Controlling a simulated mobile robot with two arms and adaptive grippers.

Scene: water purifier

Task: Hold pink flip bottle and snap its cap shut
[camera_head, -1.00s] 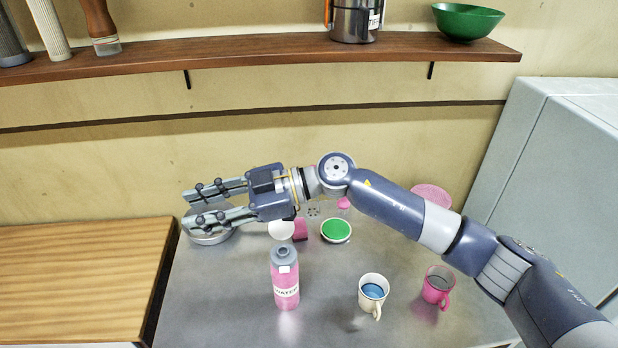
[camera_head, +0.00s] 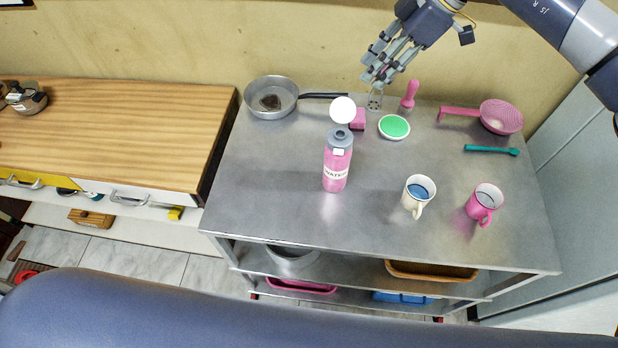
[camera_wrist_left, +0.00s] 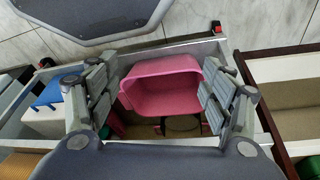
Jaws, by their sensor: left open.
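The pink flip bottle (camera_head: 336,173) stands upright on the metal cart top, left of the white mug. The bottle is not in that view.
A pan (camera_head: 258,111), a green-topped bowl (camera_head: 394,134), a white mug (camera_head: 414,204), a pink mug (camera_head: 480,208), a pink strainer (camera_head: 500,117) and a teal utensil (camera_head: 491,150) share the cart top (camera_head: 285,220). A wooden counter (camera_head: 110,120) adjoins at left.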

